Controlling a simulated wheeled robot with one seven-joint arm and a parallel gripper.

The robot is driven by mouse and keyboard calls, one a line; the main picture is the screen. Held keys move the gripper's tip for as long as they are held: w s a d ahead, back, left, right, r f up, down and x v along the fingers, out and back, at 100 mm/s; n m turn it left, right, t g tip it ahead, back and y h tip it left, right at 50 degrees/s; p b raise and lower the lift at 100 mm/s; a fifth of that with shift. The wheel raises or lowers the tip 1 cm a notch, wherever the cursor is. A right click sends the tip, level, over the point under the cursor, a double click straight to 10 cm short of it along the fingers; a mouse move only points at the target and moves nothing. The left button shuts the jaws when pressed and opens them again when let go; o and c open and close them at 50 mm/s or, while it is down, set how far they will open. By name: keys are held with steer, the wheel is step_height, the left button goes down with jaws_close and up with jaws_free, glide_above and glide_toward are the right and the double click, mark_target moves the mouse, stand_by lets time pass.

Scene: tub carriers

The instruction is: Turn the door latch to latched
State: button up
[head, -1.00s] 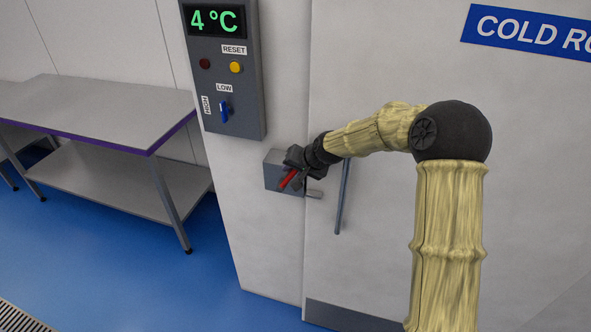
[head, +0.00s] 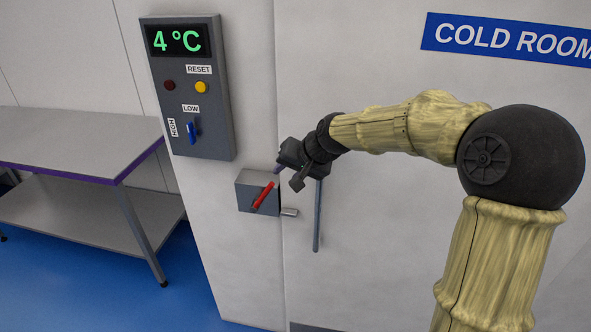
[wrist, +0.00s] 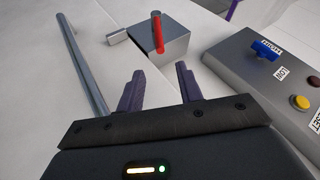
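The door latch is a grey box (head: 244,197) on the wall beside the door seam, with a red lever (head: 264,193) on its front. The lever is tilted, its upper end to the right. A short metal bolt (head: 289,212) sticks out of the box's right side, past the seam on the door side. My gripper (head: 288,176) is open and empty, just above and right of the lever and apart from it. In the wrist view, the open fingers (wrist: 158,84) point toward the box (wrist: 165,50) with the red lever (wrist: 158,33); the bolt (wrist: 117,37) also shows.
A grey control panel (head: 215,100) with a 4 °C display, two buttons and a blue switch (head: 193,131) is above the latch. A vertical door handle (head: 318,218) is right of it. A steel table (head: 75,140) stands at the left. The cold room door (head: 370,260) is closed.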

steer(key=shift+v, duration=1.65)
steer(key=shift+c, duration=0.3)
steer(key=c, duration=0.3)
steer(key=shift+g+h, duration=0.3)
steer(key=shift+h, duration=0.4)
steer(key=s+f, duration=0.1)
steer(key=s+d+f, duration=0.1)
steer(key=f, duration=0.1)
steer(key=s+f, duration=0.1)
steer(key=shift+s+d+f, duration=0.2)
steer(key=shift+d+f, duration=0.15)
steer(key=shift+f, duration=0.05)
jaws_close()
steer(key=s+d+f+g+h, duration=0.1)
steer(key=s+d+f, duration=0.2)
steer(key=s, duration=0.3)
steer(key=s+d+f+n+g+h, duration=0.1)
steer(key=s+d+f, duration=0.3)
steer(key=s, duration=0.2)
steer(key=s+d+f+h, duration=0.1)
steer(key=s+d+f, duration=0.2)
steer(key=s, duration=0.4)
steer(key=shift+d+f+n+g+h, duration=0.25)
steer(key=shift+f+n+g+h, duration=0.15)
steer(key=shift+f, duration=0.2)
steer(key=shift+w, duration=0.1)
